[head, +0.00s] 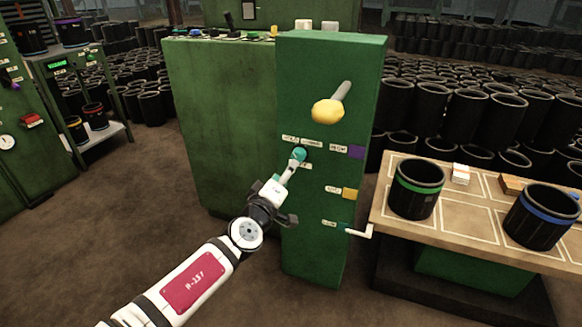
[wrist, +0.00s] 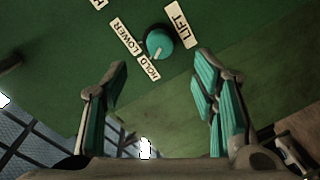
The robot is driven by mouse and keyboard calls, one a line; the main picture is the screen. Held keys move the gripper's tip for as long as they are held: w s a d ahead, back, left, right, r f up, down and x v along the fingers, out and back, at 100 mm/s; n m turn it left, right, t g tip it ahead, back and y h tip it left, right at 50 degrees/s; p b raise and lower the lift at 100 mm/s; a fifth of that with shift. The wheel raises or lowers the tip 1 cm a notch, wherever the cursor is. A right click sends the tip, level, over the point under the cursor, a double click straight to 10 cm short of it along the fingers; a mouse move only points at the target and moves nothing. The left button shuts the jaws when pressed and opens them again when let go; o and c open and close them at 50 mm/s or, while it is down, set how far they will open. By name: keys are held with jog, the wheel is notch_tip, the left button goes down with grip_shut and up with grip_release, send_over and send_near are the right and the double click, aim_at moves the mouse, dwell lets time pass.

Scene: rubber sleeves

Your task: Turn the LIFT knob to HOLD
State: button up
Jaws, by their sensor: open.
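The LIFT knob (wrist: 159,41) is a round teal knob on the green panel, seen at the top middle of the wrist view. Labels LIFT (wrist: 180,25), LOWER (wrist: 127,37) and HOLD (wrist: 150,68) stand around it. A pale mark on the knob seems to lie on its lower-left side, toward HOLD; its exact setting is hard to tell. My gripper (wrist: 161,63) is open and empty, its teal-padded fingers spread either side below the knob, apart from it. In the head view, the knob (head: 299,154) is just beyond my gripper (head: 289,174), which partly covers the labels.
The green cabinet (head: 333,75) carries a yellow-knobbed lever (head: 328,111) above, purple (head: 356,152) and yellow (head: 350,193) tabs at right, and a crank (head: 358,231) low. A table (head: 480,235) with black sleeves stands right. Open floor lies at left.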

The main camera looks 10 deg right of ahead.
jog(key=shift+v, duration=1.35)
